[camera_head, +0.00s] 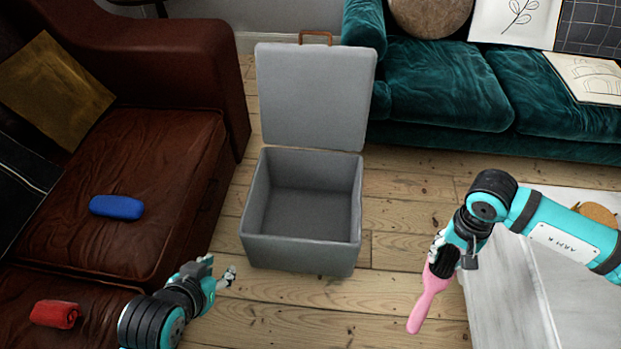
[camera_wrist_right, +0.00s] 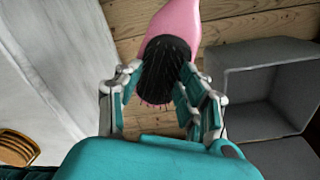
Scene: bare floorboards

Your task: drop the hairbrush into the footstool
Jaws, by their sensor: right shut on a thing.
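The pink hairbrush (camera_head: 428,302) with black bristles hangs in my right gripper (camera_head: 446,252), handle pointing down and toward the front. In the right wrist view the fingers (camera_wrist_right: 165,100) are shut around its bristle head (camera_wrist_right: 166,68), and its pink handle (camera_wrist_right: 177,20) points away. The grey footstool (camera_head: 298,260) stands on the floor with its lid (camera_head: 312,95) raised, and its inside looks empty. The brush is to the right of the footstool, apart from it. The footstool also shows at the right of the right wrist view (camera_wrist_right: 262,50). My left gripper (camera_head: 220,277) is open and empty, in front of the footstool's left corner.
A brown leather sofa (camera_head: 180,150) stands at left with a blue object (camera_head: 116,207) and a red object (camera_head: 54,314) on it. A teal sofa (camera_head: 450,85) is behind at right. A whitish table (camera_head: 510,290) is below my right arm. Bare floorboards surround the footstool.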

